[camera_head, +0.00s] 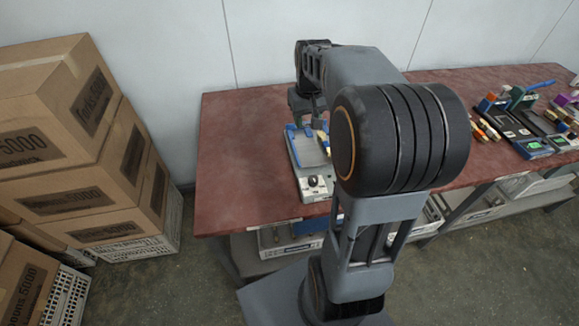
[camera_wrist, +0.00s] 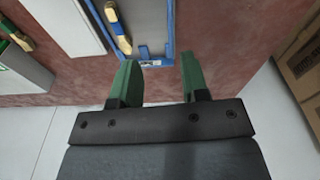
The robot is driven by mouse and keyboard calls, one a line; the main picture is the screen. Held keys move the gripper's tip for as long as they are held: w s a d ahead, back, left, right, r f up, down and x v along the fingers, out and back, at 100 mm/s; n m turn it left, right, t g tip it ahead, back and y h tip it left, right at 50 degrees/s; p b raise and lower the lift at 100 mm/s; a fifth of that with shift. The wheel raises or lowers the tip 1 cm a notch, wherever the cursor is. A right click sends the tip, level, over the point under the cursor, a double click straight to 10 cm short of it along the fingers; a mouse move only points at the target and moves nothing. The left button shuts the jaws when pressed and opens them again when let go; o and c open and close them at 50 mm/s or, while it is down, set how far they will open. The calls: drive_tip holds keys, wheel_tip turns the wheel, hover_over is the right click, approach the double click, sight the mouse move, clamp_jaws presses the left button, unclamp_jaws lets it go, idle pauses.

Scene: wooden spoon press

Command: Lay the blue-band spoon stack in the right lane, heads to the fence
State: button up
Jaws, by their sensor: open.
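A wooden piece with blue on it, apparently the blue-band spoon stack (camera_wrist: 120,32), lies along the left side of a blue-edged grey tray (camera_wrist: 169,30) in the wrist view. The tray also shows in the head view, with a blue fence (camera_head: 291,131) at its far end. Lane dividers and the stack's head end are not clear. My gripper (camera_wrist: 158,78) shows two green fingers apart, with nothing between them. It is past the tray's blue end in the picture, apart from the stack. In the head view my arm hides part of the tray's right side.
Another wooden piece with green on it (camera_wrist: 15,34) lies at the left of the wrist view, beside a pale panel (camera_wrist: 68,25). Cardboard boxes (camera_head: 75,130) stand left of the red table (camera_head: 240,150). Coloured items and a dark device (camera_head: 515,130) crowd the table's right. Its left end is clear.

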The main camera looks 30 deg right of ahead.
drive_tip(key=s+a+f+n+t, duration=0.2)
drive_tip(key=s+a, duration=1.1)
drive_tip(key=shift+s+f+y, duration=0.25)
drive_tip(key=shift+y, duration=0.05)
drive_tip(key=shift+r, duration=0.3)
